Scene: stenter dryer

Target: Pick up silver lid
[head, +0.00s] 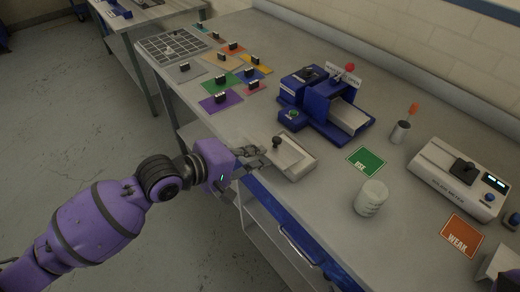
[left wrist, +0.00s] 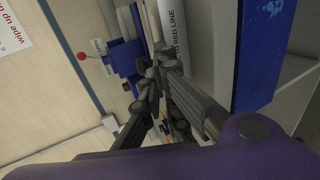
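The silver lid (head: 287,158) appears to be the flat grey-silver rectangular piece with a dark round knob, near the table's front edge in the head view. My left gripper (head: 258,155) is just left of it at the table edge, its fingers spread and pointing toward the knob, with nothing seen between them. In the left wrist view the dark fingers (left wrist: 158,85) stand apart at the middle. I cannot tell whether a finger touches the lid.
A blue machine (head: 325,105) with a red knob stands behind the lid. A green card (head: 366,161), a pale cup (head: 371,198), a white meter (head: 459,178) and an orange card (head: 462,235) lie to the right. Several coloured cards with black blocks lie at the back left.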

